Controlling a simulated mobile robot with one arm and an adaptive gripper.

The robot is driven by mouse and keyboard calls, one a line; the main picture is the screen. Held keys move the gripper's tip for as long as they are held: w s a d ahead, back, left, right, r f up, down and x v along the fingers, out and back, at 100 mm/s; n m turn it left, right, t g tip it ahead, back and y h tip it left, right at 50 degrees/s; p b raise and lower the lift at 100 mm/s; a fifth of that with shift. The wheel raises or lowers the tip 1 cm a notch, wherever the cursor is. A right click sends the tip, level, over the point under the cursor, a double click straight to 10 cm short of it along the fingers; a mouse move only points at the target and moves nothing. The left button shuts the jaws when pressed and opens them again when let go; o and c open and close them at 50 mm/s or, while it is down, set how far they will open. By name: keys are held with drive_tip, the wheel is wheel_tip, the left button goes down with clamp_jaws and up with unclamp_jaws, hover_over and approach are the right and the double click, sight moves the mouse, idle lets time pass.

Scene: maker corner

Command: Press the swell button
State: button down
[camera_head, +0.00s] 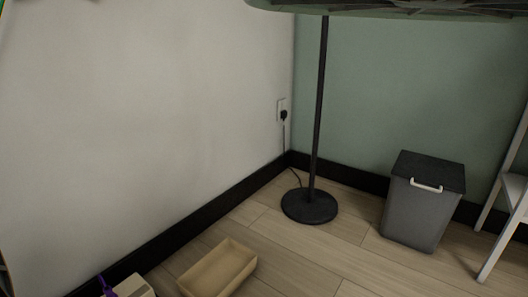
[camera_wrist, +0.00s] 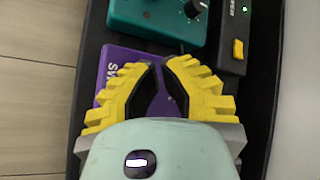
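In the wrist view a purple pedal (camera_wrist: 114,58) with white letters, of which "SW" shows, lies under my gripper (camera_wrist: 161,65). The two yellow toothed fingers with dark inner pads curve inward over it. Their tips are nearly together near the pedal's far edge, with nothing held between them. Purple casing shows between the fingers. The fingers and the pale green palm cover much of the pedal, and I cannot make out its button. I cannot tell whether the tips touch the pedal. My gripper is not visible in the head view.
A teal pedal (camera_wrist: 150,24) with a black knob and a dark unit (camera_wrist: 232,57) with a yellow switch sit beyond, on a black board. The head view shows a tan tray (camera_head: 243,252), a lidded grey bin (camera_head: 415,215) and a black stand (camera_head: 310,206) on the wooden floor.

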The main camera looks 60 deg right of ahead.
idle(0.5)
drive_tip(key=shift+f+b, duration=0.5)
drive_tip(key=shift+r, duration=0.1)
drive_tip(key=shift+d+r+p, duration=0.1)
drive_tip(key=shift+r+p, duration=0.3)
drive_tip(key=shift+p, duration=0.05)
wheel_tip(320, 180, up, 6)
drive_tip(key=p, duration=0.6)
drive_tip(key=shift+r, duration=0.1)
